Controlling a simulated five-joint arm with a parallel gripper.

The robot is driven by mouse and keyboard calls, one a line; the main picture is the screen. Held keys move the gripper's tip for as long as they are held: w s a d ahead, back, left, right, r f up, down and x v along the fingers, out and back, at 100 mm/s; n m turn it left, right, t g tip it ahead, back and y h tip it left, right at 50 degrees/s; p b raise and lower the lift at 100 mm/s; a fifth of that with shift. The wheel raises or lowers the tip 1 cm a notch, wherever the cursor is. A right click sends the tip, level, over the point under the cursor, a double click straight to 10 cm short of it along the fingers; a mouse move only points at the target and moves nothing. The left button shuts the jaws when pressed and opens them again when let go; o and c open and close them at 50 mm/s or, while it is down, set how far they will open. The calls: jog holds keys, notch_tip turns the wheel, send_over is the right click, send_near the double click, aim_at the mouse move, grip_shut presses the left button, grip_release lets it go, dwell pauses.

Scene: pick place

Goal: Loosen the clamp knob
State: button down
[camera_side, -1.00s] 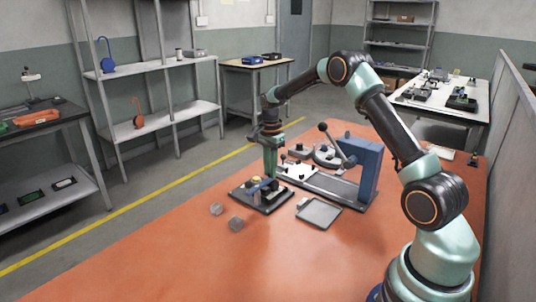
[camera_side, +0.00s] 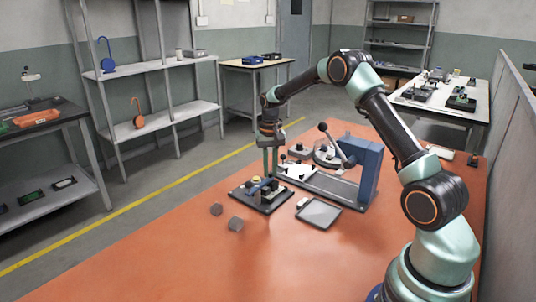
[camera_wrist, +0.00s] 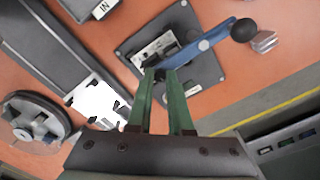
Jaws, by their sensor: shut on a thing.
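A dark fixture plate (camera_side: 277,204) lies on the orange bench in the side view and shows as a dark square (camera_wrist: 213,76) in the wrist view. A blue lever (camera_wrist: 205,42) with a black ball end (camera_wrist: 243,30) crosses it. My gripper (camera_side: 270,174) points straight down over the plate. In the wrist view, its two green fingers (camera_wrist: 160,79) are shut on the small dark clamp knob (camera_wrist: 160,74) near the lever's inner end. The fingers hide most of the knob. A small yellow part (camera_side: 256,180) shows beside the gripper.
A blue press-like stand (camera_side: 368,168) with a ball-ended handle (camera_side: 323,127) stands just right of my gripper. A grey tray (camera_side: 319,213) lies in front of it. Two small dark pieces (camera_side: 236,224) lie left of the plate. The front bench is clear.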

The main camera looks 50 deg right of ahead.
jog(key=n, duration=0.7)
jog(key=shift+f, duration=0.15)
jog(key=n, duration=0.7)
jog(key=shift+s, duration=0.1)
jog(key=shift+f, duration=0.1)
dwell(0.3)
jog(key=c, duration=0.9)
grip_release()
jog(key=shift+o, duration=0.4)
jog(key=shift+r, duration=0.2)
